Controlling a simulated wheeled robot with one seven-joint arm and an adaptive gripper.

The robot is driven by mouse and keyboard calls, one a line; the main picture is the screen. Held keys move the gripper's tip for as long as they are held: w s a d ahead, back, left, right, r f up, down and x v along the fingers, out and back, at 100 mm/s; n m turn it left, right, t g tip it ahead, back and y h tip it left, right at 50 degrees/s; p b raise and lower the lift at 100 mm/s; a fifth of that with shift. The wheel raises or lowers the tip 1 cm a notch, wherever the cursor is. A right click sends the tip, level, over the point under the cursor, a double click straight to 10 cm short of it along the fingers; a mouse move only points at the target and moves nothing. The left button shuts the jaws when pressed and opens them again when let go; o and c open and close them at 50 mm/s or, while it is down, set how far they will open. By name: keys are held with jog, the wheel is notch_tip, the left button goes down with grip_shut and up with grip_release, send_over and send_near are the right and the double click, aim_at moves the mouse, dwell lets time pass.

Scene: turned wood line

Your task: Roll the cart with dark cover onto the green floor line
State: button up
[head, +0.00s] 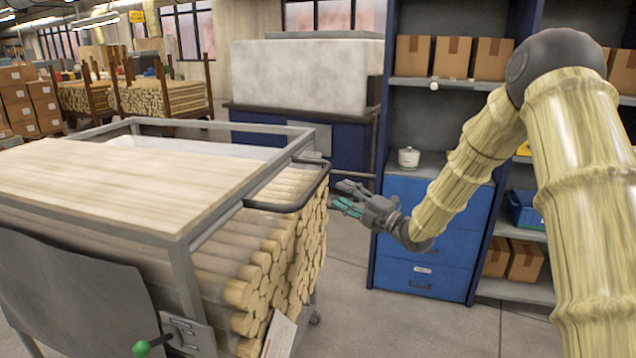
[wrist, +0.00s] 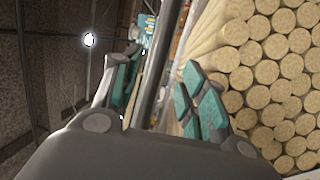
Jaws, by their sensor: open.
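A grey metal-framed cart (head: 210,233) stands close on the left, packed with round wooden rods (head: 270,265). Its top is part light wood board (head: 110,180); a dark grey panel (head: 70,300) hangs at its near side, and I cannot tell whether this is the dark cover. A dark looped handle (head: 318,190) sticks out at its right end. My gripper (head: 346,198) is open just right of the handle. In the wrist view a dark bar (wrist: 155,60) runs between the teal fingers of my gripper (wrist: 160,95), with no clear grip on it. No green floor line shows.
A blue drawer cabinet (head: 425,240) and shelves with cardboard boxes (head: 452,57) stand behind my arm. A blue-based machine (head: 300,80) is behind the cart. Grey floor (head: 360,320) is clear right of the cart. Stacked boxes and rod racks fill the far left.

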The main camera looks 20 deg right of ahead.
aim_at(318, 181)
jog(key=p+x, duration=0.2)
jog(key=x, duration=0.8)
jog(key=shift+w+a+f, duration=0.1)
jog(key=shift+a, duration=0.05)
grip_shut()
